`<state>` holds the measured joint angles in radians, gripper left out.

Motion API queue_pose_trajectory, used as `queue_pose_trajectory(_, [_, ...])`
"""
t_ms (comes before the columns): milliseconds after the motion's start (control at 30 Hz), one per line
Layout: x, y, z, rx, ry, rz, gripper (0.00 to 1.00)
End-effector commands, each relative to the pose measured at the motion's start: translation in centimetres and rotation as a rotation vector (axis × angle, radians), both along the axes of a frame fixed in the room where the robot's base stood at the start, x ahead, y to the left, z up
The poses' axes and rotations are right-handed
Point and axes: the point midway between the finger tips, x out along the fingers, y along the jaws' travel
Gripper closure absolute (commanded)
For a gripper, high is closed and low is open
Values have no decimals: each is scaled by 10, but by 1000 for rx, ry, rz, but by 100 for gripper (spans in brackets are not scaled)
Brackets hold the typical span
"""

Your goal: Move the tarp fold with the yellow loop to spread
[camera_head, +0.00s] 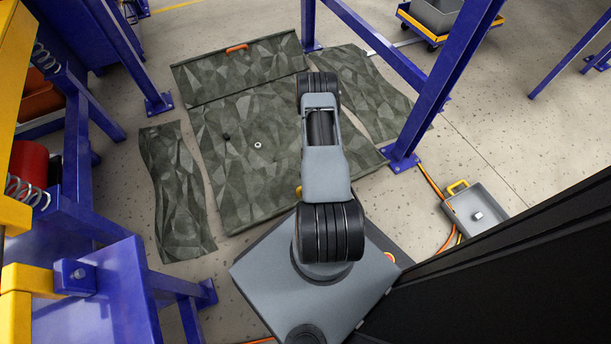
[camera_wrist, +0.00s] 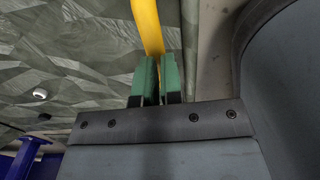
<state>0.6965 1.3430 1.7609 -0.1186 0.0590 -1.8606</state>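A grey-green camouflage tarp (camera_head: 235,140) lies on the floor, with a fold along its far edge bearing an orange loop (camera_head: 237,48). A small part of the yellow loop (camera_head: 298,192) shows at the near side of the tarp, beside my arm. The fold it belongs to is mostly hidden by my arm. In the wrist view the yellow loop (camera_wrist: 148,28) runs down between the green fingertips of my gripper (camera_wrist: 159,80). The fingers are close together with the loop between them. My gripper is hidden in the head view.
A dark nut (camera_head: 226,137) and a pale ring (camera_head: 257,145) lie on the tarp. Further tarp pieces lie left (camera_head: 175,190) and right (camera_head: 365,90). Blue posts (camera_head: 405,150) stand close by. A grey tray (camera_head: 475,208) is at right. A blue-yellow frame fills the left.

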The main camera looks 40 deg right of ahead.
Motion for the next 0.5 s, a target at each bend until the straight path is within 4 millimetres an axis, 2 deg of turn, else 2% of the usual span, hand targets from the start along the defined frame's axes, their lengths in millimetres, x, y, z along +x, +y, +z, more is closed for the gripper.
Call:
queue_pose_trajectory(67, [1, -1, 1, -2, -2, -1, 86])
queue_pose_trajectory(400, [4, 1, 1, -5, -6, 5, 53])
queue_pose_trajectory(500, [4, 0, 1, -5, -7, 5, 53])
